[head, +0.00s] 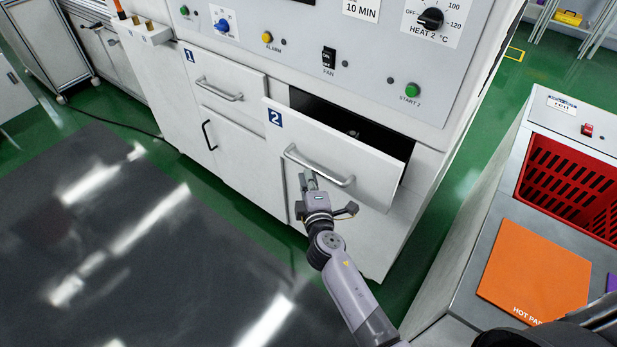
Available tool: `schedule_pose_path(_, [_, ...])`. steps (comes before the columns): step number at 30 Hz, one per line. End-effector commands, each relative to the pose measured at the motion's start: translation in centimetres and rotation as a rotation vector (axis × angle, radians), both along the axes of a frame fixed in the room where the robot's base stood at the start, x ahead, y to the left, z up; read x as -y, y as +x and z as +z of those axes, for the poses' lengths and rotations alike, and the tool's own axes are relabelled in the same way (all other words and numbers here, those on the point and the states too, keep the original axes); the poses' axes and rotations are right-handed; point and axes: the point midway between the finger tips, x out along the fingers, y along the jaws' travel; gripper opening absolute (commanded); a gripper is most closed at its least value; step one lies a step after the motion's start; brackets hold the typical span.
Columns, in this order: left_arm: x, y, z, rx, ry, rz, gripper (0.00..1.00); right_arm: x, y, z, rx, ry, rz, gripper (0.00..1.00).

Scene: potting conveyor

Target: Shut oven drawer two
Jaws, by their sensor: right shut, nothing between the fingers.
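Oven drawer two (332,150) is a white drawer front with a blue "2" label, and it stands pulled out from the oven. Its dark inside shows above the front. A metal bar handle (338,179) runs across the front. My right gripper (308,175) is shut and empty at the left part of the handle. I cannot tell whether it touches the handle or the front. Drawer one (222,86), labelled "1", is shut. My left gripper is not in view.
The oven panel (350,55) with knobs and buttons is above the drawers. At right stands a grey bench with an orange hot pad (535,270) and a red slotted crate (572,185). Dark glossy floor (140,240) lies open at left.

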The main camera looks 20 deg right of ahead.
Motion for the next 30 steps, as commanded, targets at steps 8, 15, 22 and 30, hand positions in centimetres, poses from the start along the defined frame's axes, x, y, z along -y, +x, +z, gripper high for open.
schedule_pose_path(8, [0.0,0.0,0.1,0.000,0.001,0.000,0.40,1.1,0.8,0.0,0.000,-0.004,-0.001,0.00])
schedule_pose_path(15, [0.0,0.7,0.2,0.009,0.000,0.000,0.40,5.7,4.4,0.0,0.001,-0.005,-0.002,0.00])
schedule_pose_path(22, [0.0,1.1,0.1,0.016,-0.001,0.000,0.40,7.7,5.9,0.0,0.001,-0.001,-0.002,0.00])
schedule_pose_path(30, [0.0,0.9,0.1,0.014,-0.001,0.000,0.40,7.8,6.0,0.2,0.002,-0.002,-0.004,0.00])
